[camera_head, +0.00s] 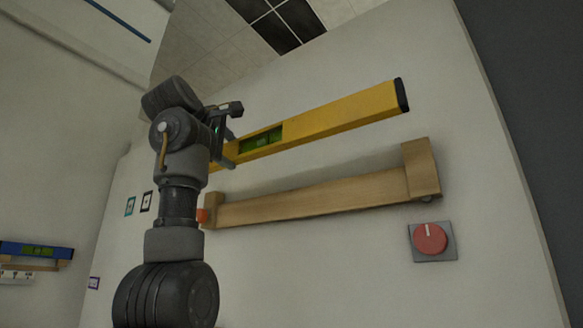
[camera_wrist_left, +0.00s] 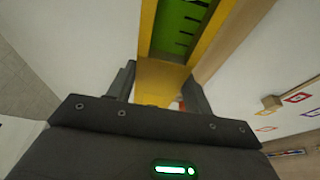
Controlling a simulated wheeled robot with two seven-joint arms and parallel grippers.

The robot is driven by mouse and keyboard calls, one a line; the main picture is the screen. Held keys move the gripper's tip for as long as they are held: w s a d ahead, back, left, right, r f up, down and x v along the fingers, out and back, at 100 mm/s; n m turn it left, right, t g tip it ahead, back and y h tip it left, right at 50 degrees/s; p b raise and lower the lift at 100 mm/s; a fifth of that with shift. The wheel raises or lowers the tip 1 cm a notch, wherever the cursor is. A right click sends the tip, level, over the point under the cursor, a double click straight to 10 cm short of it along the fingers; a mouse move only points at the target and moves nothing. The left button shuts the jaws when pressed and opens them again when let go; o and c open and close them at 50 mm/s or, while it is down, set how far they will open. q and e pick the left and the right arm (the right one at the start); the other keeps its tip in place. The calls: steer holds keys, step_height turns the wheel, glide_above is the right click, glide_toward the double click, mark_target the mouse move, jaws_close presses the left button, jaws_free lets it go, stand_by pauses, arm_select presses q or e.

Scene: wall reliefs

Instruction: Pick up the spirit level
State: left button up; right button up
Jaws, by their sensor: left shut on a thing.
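A long yellow spirit level (camera_head: 345,115) with a green vial window and a black end cap is held in front of the wall, above a wooden wall rack (camera_head: 320,196). It slants up to the right and shows apart from the rack in the head view. My left gripper (camera_head: 229,150) is shut on the level, left of the green window. In the left wrist view the yellow body (camera_wrist_left: 158,82) lies between the fingers of my left gripper (camera_wrist_left: 160,90), with the green window beyond. The level's left end is hidden behind my arm. My right gripper is in neither view.
A red round knob (camera_head: 430,238) on a grey plate is on the wall below the rack's right end. A second level, blue (camera_head: 36,250), rests on a small rack at the far left. Small framed pictures hang at left. The wall above the level is bare.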

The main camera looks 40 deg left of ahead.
arm_select(q)
steer(key=shift+s+b, duration=0.55)
steer(key=shift+s, duration=1.55)
